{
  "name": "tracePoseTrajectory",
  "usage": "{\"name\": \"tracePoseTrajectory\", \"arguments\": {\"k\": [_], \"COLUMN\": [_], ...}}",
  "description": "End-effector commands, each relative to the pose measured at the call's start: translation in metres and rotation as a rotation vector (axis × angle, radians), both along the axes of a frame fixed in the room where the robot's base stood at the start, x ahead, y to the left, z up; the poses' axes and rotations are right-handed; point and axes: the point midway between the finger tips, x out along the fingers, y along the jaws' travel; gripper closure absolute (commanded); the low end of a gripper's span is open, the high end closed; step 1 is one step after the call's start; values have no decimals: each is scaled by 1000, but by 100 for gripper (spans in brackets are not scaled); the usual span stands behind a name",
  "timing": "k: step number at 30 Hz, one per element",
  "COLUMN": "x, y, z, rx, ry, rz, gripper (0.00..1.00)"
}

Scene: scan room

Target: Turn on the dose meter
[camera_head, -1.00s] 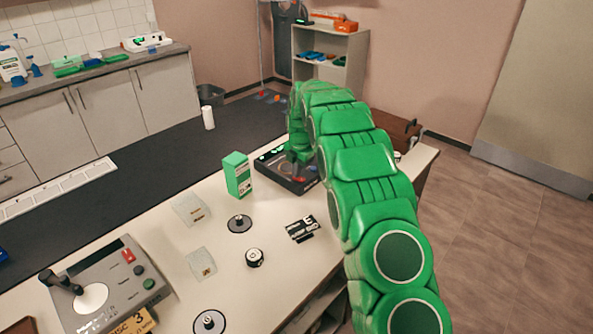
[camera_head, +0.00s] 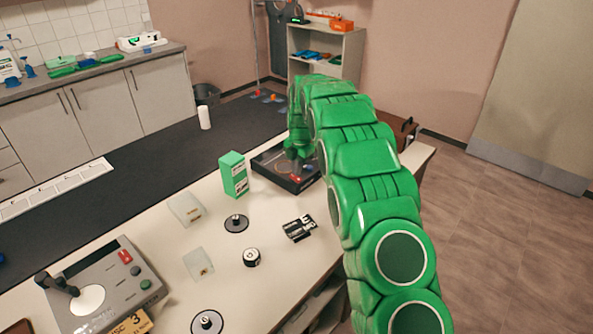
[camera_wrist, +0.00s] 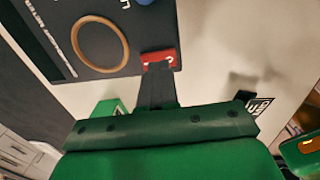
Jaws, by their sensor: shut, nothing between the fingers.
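A black flat device (camera_head: 272,167), which may be the dose meter, lies at the far edge of the white table. My gripper (camera_head: 294,158) is over it, pointing down, and partly hides its face. In the wrist view the device (camera_wrist: 75,18) shows a tan ring, white markings and a red switch (camera_wrist: 160,57) at its corner. My shut gripper (camera_wrist: 158,72) has its dark fingertips at the red switch, seeming to touch it. Nothing is held. No lit display shows on the visible part of the device.
A green box (camera_head: 233,175) stands just left of the device. Black discs (camera_head: 236,223), clear blocks (camera_head: 186,209) and a dark label piece (camera_head: 299,228) lie nearer. A grey joystick console (camera_head: 105,290) is at the front left.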

Motion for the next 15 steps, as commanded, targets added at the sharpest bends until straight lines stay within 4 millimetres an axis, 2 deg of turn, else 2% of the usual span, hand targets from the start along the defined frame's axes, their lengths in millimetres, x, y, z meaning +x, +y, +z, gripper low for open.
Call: {"name": "tracePoseTrajectory", "arguments": {"k": [15], "x": [-7], "y": [-9], "z": [90], "rx": [1], "ry": [-6], "rz": [0], "gripper": [100]}}
